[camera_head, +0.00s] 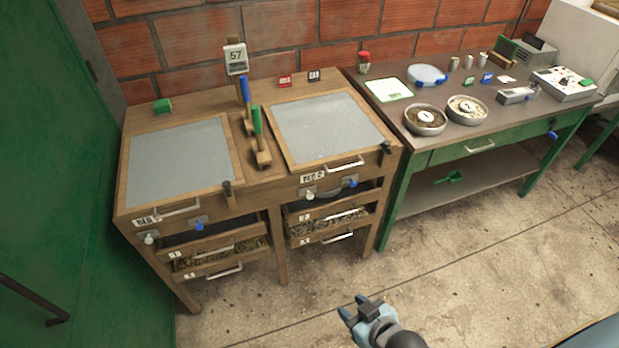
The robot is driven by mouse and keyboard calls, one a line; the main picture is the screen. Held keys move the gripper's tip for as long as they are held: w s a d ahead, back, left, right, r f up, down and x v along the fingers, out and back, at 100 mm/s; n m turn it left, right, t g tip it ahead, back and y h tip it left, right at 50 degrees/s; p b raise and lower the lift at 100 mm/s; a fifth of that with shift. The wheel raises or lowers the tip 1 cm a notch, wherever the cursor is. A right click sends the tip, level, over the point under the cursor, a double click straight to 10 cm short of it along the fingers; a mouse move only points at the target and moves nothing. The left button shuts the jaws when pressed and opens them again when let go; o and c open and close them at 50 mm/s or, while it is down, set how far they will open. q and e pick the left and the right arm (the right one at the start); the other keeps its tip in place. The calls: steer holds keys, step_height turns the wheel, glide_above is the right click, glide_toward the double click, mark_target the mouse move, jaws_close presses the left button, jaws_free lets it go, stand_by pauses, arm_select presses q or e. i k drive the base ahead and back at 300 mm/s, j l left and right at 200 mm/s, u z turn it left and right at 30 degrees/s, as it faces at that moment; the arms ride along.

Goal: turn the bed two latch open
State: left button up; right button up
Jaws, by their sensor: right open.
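The wooden cabinet (285,193) carries two framed grey panels side by side. The right panel (325,127) has a label below it (312,178) that seems to read BED 2, and a pale front handle (332,166). A small dark latch-like piece (386,147) stands at this bed's front right corner; its exact position is too small to tell. A similar dark piece (227,187) is on the left bed. My right gripper (354,306) is open and empty over the floor, in front of the cabinet and well apart from it. My left gripper is not in view.
Two upright tools with blue and green handles (256,122) stand between the panels. A green table (480,146) with dishes adjoins at right. The concrete floor (440,260) is clear.

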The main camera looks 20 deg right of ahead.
mark_target(386, 144)
steer(key=u, duration=0.65)
steer(key=i+j+z, duration=0.15)
steer(key=j, duration=0.15)
steer(key=z, duration=1.8)
steer(key=i+l+u, duration=0.1)
steer(key=i+u, duration=0.35)
steer(key=i+l+u, duration=0.25)
steer(key=u, duration=0.25)
